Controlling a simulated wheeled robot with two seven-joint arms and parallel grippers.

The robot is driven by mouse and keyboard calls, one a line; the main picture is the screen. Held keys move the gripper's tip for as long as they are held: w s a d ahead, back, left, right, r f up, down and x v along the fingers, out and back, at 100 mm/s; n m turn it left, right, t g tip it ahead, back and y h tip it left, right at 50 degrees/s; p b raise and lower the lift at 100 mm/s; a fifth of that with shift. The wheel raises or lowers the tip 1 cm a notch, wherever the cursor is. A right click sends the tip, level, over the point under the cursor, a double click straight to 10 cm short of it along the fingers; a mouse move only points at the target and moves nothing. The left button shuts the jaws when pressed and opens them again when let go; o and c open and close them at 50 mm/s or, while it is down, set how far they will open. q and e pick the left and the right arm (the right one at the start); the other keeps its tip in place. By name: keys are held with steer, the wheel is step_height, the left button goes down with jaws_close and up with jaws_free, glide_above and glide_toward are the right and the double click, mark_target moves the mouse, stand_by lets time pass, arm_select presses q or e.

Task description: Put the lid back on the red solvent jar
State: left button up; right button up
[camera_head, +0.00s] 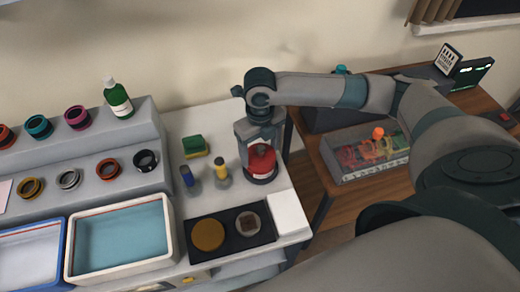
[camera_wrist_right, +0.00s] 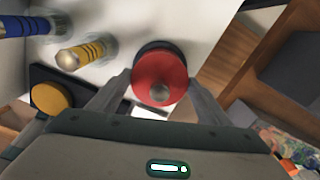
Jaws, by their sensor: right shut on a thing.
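My right gripper (camera_head: 259,143) points down at the right end of the white worktop. It is shut on a round red lid (camera_head: 262,158) with a small metal knob; in the right wrist view the lid (camera_wrist_right: 160,72) sits between the two fingers. A dark round rim (camera_head: 261,177), seemingly of the solvent jar, shows just under the red part; in the right wrist view it peeks out beyond the lid's far edge. I cannot tell whether lid and jar touch. The lid hides most of the jar. My left gripper is out of view.
A yellow-banded tool (camera_head: 221,168) and a blue one (camera_head: 187,176) stand close left, with a green-and-yellow sponge (camera_head: 194,146) behind. A black tray (camera_head: 228,245) holding two discs lies in front. The worktop's right edge is close.

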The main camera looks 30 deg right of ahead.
steer(key=shift+p, duration=0.4)
stand_by(0.7)
steer(key=o, duration=1.2)
steer(key=shift+o, duration=0.4)
steer(key=shift+r+p, duration=3.5)
steer(key=shift+p, duration=0.25)
jaws_close()
